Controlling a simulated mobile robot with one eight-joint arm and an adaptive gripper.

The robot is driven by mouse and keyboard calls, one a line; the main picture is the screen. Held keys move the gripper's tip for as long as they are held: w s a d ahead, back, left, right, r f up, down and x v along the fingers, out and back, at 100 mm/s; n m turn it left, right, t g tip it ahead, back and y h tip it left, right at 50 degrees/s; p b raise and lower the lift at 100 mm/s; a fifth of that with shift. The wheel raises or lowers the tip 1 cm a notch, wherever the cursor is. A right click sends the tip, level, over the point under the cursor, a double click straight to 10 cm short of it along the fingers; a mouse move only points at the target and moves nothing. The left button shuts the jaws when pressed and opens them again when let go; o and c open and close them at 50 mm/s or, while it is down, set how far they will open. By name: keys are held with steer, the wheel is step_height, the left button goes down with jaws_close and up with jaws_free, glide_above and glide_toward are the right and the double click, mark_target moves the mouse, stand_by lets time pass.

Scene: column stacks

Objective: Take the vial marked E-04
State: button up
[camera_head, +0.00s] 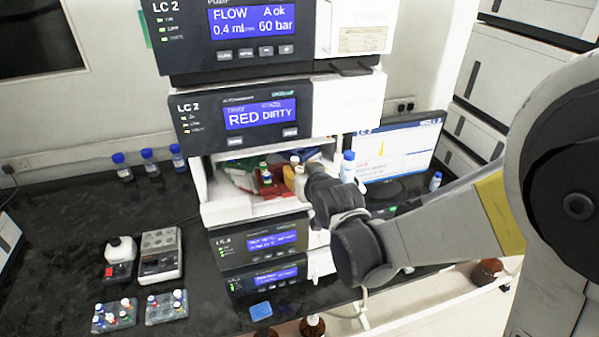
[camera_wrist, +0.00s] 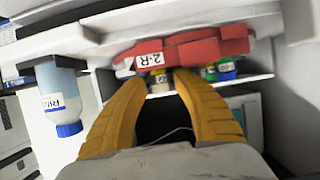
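Several small capped vials stand in and around a red rack (camera_head: 268,190) inside the open bay of the instrument stack. In the wrist view the red rack (camera_wrist: 205,50) carries the label 2-R. My gripper (camera_wrist: 163,76) has two yellow fingers reaching into the bay, apart, with a gap between their tips. A small pale-labelled vial (camera_wrist: 159,81) shows in line with that gap, close to the tips; I cannot tell whether they touch it. Vials with green and blue caps (camera_wrist: 221,70) are right of the fingers. I cannot read E-04 on any vial.
A white bottle with a blue cap (camera_wrist: 60,95) is left of the fingers in the wrist view. The bay's shelf edge (camera_head: 255,213) and the modules above and below close in my gripper. Two grey vial racks (camera_head: 166,307) (camera_head: 115,316) stand on the black bench.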

jaws_close()
steer(key=shift+r, duration=0.1)
